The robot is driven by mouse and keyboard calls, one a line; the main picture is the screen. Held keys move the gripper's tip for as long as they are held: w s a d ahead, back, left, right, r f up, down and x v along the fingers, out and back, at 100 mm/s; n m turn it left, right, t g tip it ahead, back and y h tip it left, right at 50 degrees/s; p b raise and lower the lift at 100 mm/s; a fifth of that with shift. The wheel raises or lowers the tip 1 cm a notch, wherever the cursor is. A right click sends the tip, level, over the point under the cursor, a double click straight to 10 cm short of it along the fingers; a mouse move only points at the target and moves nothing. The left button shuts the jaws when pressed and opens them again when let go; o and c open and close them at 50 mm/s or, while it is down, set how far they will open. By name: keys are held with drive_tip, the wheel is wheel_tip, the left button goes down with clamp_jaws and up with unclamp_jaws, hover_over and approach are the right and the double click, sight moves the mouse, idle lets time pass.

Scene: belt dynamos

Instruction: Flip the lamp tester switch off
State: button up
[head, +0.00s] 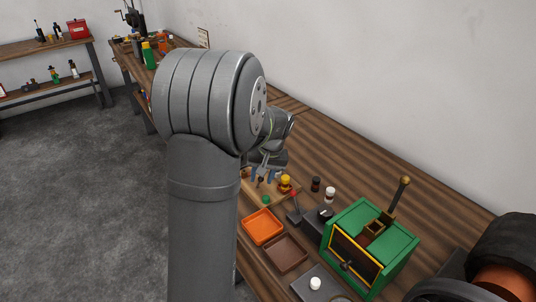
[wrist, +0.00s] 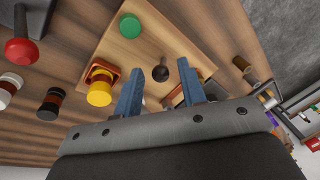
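A light wooden board (wrist: 145,40) carries a green round knob or lamp (wrist: 130,26), a yellow cap on a red-brown base (wrist: 99,92) and a small black ball-topped switch (wrist: 160,73). I cannot tell for certain that this is the lamp tester. My gripper (wrist: 161,68) is open, its blue fingers apart over the board. In the wrist view the black switch appears between the fingertips; contact is not clear. In the head view my gripper (head: 264,177) hangs over the board (head: 254,192), beside the yellow cap (head: 285,184). My arm hides part of the bench.
A red-knobbed lever (wrist: 20,50) stands beside the board. Nearby are an orange tray (head: 262,226), a brown tray (head: 284,252), a green box with a brass lever (head: 385,238), and black and white-topped pieces (head: 316,184). A wall runs behind the bench.

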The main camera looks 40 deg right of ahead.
drive_tip(key=v, duration=1.5)
drive_tip(key=shift+r, duration=0.4)
drive_tip(key=x, duration=1.7)
drive_tip(key=shift+f, duration=0.35)
drive_tip(key=shift+r, duration=0.1)
